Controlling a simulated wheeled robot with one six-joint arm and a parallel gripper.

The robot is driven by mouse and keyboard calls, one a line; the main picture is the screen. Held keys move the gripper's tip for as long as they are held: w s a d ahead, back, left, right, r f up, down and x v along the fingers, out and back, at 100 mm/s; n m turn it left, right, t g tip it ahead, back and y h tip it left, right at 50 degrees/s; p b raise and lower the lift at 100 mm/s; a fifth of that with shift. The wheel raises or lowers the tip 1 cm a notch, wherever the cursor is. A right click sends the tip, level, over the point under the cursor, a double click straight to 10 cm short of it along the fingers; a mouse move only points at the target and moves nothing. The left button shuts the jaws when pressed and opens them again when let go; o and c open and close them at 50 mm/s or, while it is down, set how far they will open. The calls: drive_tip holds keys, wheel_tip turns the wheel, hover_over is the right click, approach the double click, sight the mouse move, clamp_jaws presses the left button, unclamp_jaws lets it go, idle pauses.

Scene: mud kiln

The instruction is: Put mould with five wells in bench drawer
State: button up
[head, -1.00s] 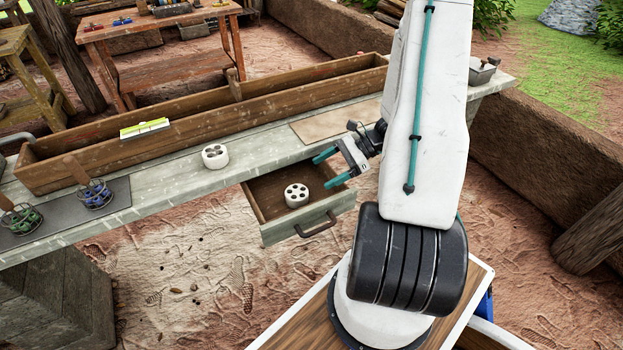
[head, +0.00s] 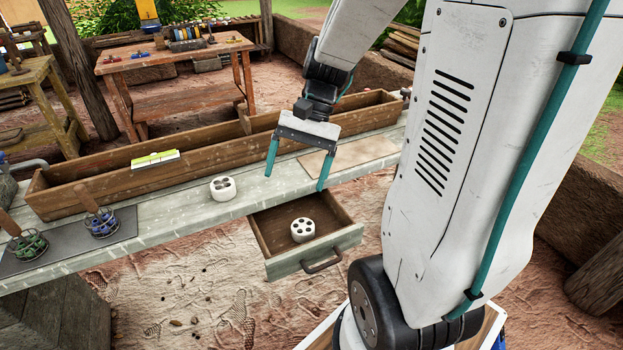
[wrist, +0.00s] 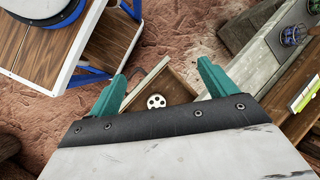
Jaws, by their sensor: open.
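A round white mould (head: 302,230) with several dark wells sits upright inside the open bench drawer (head: 341,247), on its floor. In the wrist view the mould (wrist: 156,101) shows between my fingers but well beyond them, in the drawer (wrist: 180,88). A second white mould (head: 223,188) with wells stands on the bench top, left of the drawer; its well count is hard to make out. My gripper (head: 296,177) is open and empty, raised above and behind the drawer, apart from both moulds.
A brown board (head: 348,157) lies right of my gripper. Wire holders with blue (head: 102,224) and green (head: 29,245) contents stand at the left.

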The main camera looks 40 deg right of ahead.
drive_tip(key=s+a+r+n+t+h, duration=0.2)
drive_tip(key=s+a+r+n+h, duration=0.4)
drive_tip(key=s+n, duration=0.3)
drive_tip(key=shift+s+a+r+t, duration=0.25)
drive_tip(key=shift+s+r+t, duration=0.15)
drive_tip(key=shift+s+r, duration=0.65)
drive_tip(key=shift+f, duration=0.15)
